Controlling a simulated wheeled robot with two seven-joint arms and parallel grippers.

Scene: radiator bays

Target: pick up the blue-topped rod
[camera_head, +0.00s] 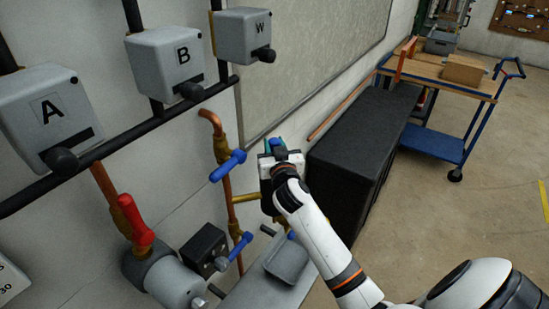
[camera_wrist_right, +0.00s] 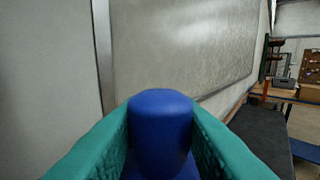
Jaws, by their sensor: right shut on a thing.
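The blue-topped rod shows in the right wrist view as a rounded blue top (camera_wrist_right: 160,122) between two teal finger pads. My right gripper (camera_wrist_right: 160,140) is shut on it, one pad touching each side. The rod's lower part is hidden. In the head view my right gripper (camera_head: 275,147) is near the wall, right of the upper blue valve handle, with a little blue showing at its fingers. It is above the grey box by the wall. My left gripper is in neither view.
Copper pipes with blue valve handles (camera_head: 228,165) and a red handle (camera_head: 136,217) run along the wall. Grey boxes marked A (camera_head: 52,112), B (camera_head: 172,62) and W (camera_head: 246,34) hang above. A black cabinet (camera_head: 355,145) and a blue trolley (camera_head: 440,139) stand right; floor beyond is clear.

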